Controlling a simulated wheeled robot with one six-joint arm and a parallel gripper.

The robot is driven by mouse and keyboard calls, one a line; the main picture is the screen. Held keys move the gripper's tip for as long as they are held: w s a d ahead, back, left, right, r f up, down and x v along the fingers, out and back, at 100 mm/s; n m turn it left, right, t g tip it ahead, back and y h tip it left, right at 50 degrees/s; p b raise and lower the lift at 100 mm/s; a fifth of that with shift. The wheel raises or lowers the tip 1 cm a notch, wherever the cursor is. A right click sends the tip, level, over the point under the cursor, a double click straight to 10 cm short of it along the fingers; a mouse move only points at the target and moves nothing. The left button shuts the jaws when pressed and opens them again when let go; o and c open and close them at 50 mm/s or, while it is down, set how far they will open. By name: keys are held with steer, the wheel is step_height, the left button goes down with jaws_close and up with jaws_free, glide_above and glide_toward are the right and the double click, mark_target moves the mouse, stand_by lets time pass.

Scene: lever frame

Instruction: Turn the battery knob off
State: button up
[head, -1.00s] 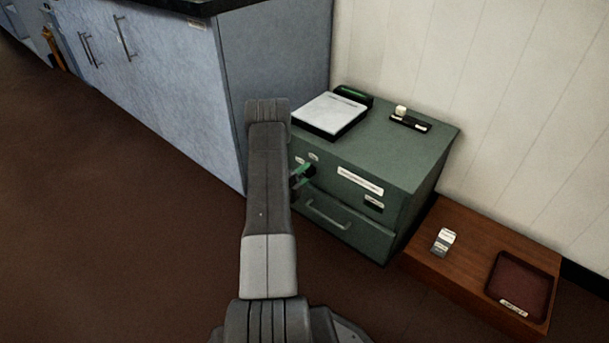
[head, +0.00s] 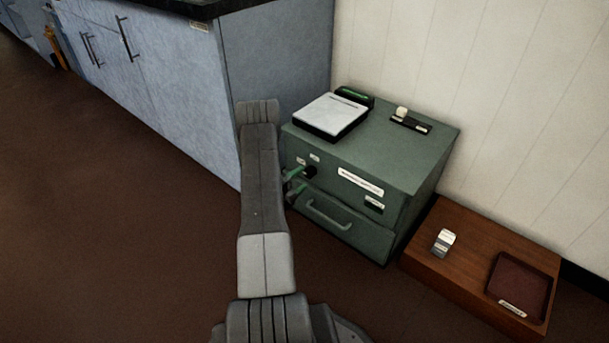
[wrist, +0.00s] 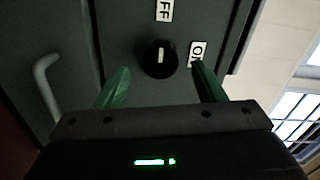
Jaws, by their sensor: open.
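The black battery knob (wrist: 155,58) is on the front of the green cabinet; it also shows in the head view (head: 311,172). Its short white mark runs up and down in the wrist view, in line with the OFF label (wrist: 164,10). The ON label (wrist: 198,52) is to the knob's right there. My gripper (wrist: 161,80), with green fingers, is open and empty, facing the knob with a finger to either side and short of it. In the head view my gripper (head: 295,182) is just left of the knob, partly hidden behind my arm.
The green cabinet (head: 410,165) carries a white-topped pad (head: 331,113) and small dark items. A drawer handle (head: 328,215) is below the knob. A blue counter unit (head: 275,80) stands close on the left. A low wooden box (head: 470,255) is at right. Floor on the left is clear.

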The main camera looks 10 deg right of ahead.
mark_target(307, 174)
steer(key=p+v, duration=0.2)
steer(key=v, duration=0.8)
steer(key=b+x, duration=0.3)
steer(key=x, duration=1)
steer(key=shift+w+d+b, duration=0.15)
steer(key=shift+d+b, duration=0.1)
steer(key=shift+b, duration=0.05)
